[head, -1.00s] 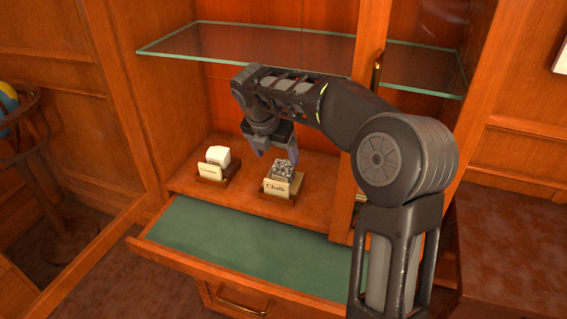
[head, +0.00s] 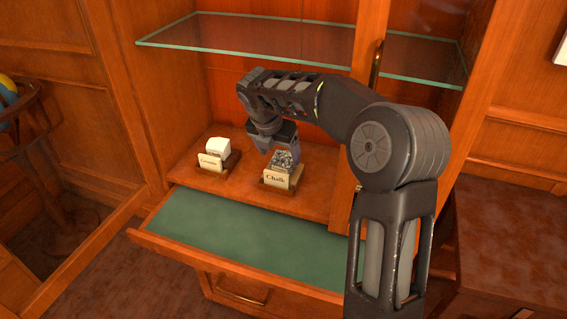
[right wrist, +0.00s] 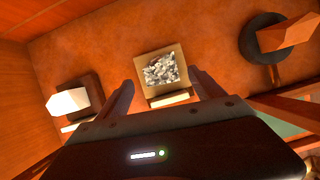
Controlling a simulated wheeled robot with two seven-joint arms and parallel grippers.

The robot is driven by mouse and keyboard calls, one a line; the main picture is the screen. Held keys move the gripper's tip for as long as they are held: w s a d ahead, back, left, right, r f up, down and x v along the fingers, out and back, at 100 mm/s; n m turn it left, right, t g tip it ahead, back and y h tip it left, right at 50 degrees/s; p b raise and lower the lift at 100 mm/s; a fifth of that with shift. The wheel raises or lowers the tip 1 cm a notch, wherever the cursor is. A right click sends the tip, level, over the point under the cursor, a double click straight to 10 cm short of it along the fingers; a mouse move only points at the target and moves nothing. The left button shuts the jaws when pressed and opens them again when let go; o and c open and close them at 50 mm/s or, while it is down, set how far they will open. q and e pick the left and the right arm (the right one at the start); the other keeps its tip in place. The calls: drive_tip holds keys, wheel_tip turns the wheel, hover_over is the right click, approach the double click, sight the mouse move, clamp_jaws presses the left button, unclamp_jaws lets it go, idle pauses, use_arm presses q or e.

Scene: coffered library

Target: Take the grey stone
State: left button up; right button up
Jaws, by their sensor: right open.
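The grey stone (head: 285,159) is a rough, speckled grey lump. It sits on a small wooden stand (head: 269,183) with a card reading "Chalk", on the cabinet's wooden floor. In the right wrist view the stone (right wrist: 165,69) lies near the middle. My right gripper (head: 280,147) points down, just above and behind the stone in the head view. Its jaws are open and empty, with one finger to each side of the stone in the wrist view. My left gripper is not in view.
A white block (head: 217,146) on a similar labelled stand is to the left. An orange-brown block (right wrist: 288,34) on a dark round base shows in the wrist view. A glass shelf (head: 260,45) is above; an open green-lined drawer (head: 240,230) juts out below.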

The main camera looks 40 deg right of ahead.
sight(282, 158)
drive_tip(key=x, duration=0.4)
drive_tip(key=shift+s+d+f, duration=0.1)
drive_tip(key=shift+f, duration=0.05)
idle(0.4)
clamp_jaws()
idle(0.6)
